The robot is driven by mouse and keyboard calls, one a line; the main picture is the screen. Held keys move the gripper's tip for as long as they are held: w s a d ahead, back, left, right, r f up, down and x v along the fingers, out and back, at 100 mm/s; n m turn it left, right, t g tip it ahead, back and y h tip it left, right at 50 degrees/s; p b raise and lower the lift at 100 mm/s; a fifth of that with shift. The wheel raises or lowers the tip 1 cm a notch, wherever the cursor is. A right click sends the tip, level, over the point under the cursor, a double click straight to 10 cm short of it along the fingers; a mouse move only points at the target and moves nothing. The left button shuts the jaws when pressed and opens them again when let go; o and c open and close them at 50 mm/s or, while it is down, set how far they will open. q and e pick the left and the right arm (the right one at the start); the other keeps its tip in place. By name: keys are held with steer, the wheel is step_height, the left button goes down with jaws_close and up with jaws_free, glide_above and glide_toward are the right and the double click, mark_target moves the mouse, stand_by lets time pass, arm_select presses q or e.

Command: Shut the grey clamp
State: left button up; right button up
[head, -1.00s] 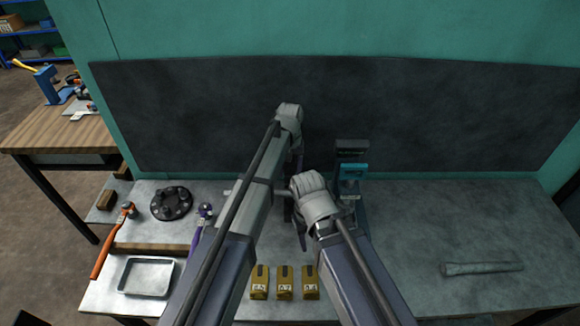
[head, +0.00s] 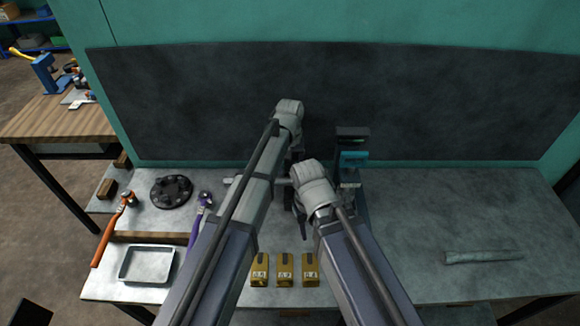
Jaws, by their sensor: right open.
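My right gripper (head: 301,228) is low in the middle of the bench, in front of the dark backboard. Its dark fingers show only partly beneath my wrist, and it is open. My left arm reaches up to the backboard. Its gripper is hidden behind my own arm links. I cannot clearly make out the grey clamp. A pale grey bar (head: 231,181) sticks out left from behind my left arm, and I cannot tell whether it belongs to the clamp. Just right of my right wrist stands a dark upright device (head: 352,134) with a teal block (head: 354,158), its lower part partly covered.
Several brass-coloured blocks (head: 284,270) stand near the front edge. At left are a metal tray (head: 146,264), a dark round flange (head: 171,191), an orange-handled tool (head: 112,232) and a purple-handled tool (head: 199,216). A grey cylinder (head: 483,257) lies at right, with clear bench around it.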

arm_select(q)
steer(key=o, duration=0.4)
steer(key=shift+c, duration=0.2)
step_height(320, 180, up, 8)
steer(key=p, duration=0.8)
steer(key=s+a+f+m+b, duration=0.1)
steer(key=s+a+m, duration=0.1)
steer(key=s, duration=0.9)
steer(key=s+a+f+m+y+b, duration=0.1)
steer(key=s+a, duration=0.3)
steer(key=s, duration=0.8)
steer(key=shift+f+m+b, duration=0.3)
steer(key=shift+m+b, duration=0.05)
steer(key=shift+m, duration=0.05)
steer(key=shift+c, duration=0.2)
